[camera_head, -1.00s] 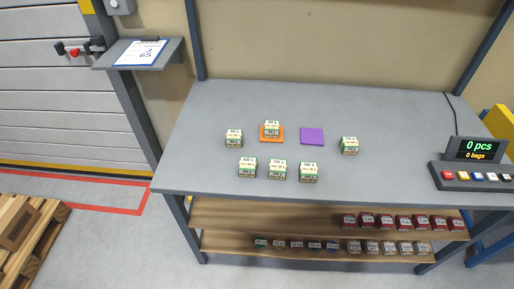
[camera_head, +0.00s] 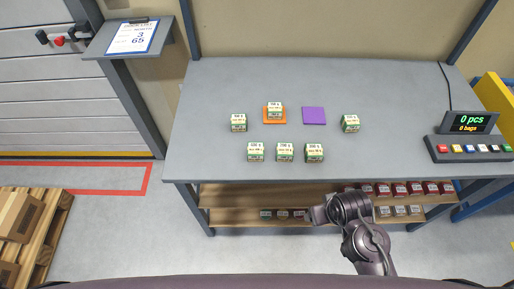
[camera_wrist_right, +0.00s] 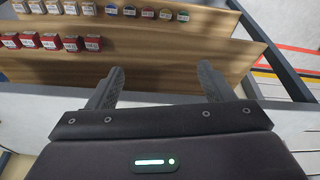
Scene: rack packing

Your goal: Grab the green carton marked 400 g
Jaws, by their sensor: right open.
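Several green-and-white cartons stand on the grey table: one at the left (camera_head: 238,123), one on the orange mat (camera_head: 274,110), one at the right (camera_head: 350,124), and a front row of three: left (camera_head: 255,152), middle (camera_head: 285,152) and right (camera_head: 314,153). Their weight marks are too small to read surely, so I cannot tell which says 400 g. My right gripper (camera_head: 318,214) is in front of the table's front edge, below the front row, touching no carton. In the right wrist view its fingers (camera_wrist_right: 160,85) are apart with nothing between them. My left gripper is not in view.
A purple mat (camera_head: 314,116) lies empty beside the orange one. A counter display with buttons (camera_head: 468,137) stands at the table's right end. Lower shelves (camera_head: 240,195) hold small red, white and other boxes. A clipboard stand (camera_head: 132,38) is at the upper left.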

